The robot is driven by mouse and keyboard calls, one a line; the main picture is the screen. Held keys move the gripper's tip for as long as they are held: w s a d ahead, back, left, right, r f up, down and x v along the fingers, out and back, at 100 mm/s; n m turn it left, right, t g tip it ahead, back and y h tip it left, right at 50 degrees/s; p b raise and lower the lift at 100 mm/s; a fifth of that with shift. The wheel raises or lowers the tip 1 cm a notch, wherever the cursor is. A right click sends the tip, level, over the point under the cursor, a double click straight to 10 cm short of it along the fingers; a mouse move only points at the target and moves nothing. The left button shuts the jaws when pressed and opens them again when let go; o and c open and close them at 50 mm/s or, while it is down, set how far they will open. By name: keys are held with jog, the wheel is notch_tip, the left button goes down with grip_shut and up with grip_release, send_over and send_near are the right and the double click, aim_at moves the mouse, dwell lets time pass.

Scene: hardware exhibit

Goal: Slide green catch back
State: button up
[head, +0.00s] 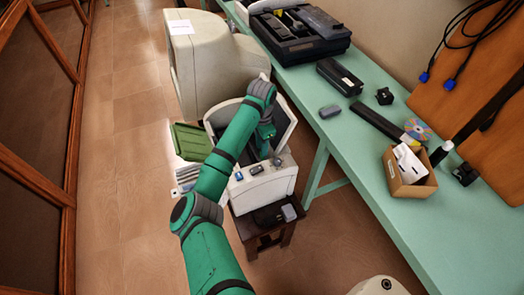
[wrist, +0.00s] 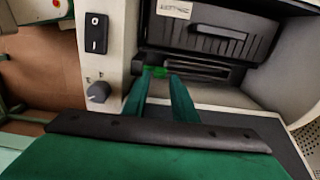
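The green catch (wrist: 155,71) shows in the wrist view as a small bright green piece at the left end of a dark slot, below a black ribbed panel (wrist: 208,37). My gripper (wrist: 158,79) points at it with its two green fingers apart and nothing seen between them. The fingertips are at or just short of the catch; I cannot tell whether they touch it. In the head view my arm reaches into the pale machine (head: 270,187), and the arm and the housing hide the catch and my fingertips.
The wrist view shows a black rocker switch (wrist: 96,33) and a grey knob (wrist: 98,92) on the pale panel left of the fingers. The machine's walls stand close around my gripper. A green table (head: 365,180) is on the right; open floor (head: 115,200) lies left.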

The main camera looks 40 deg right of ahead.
jog(key=shift+f, duration=1.85)
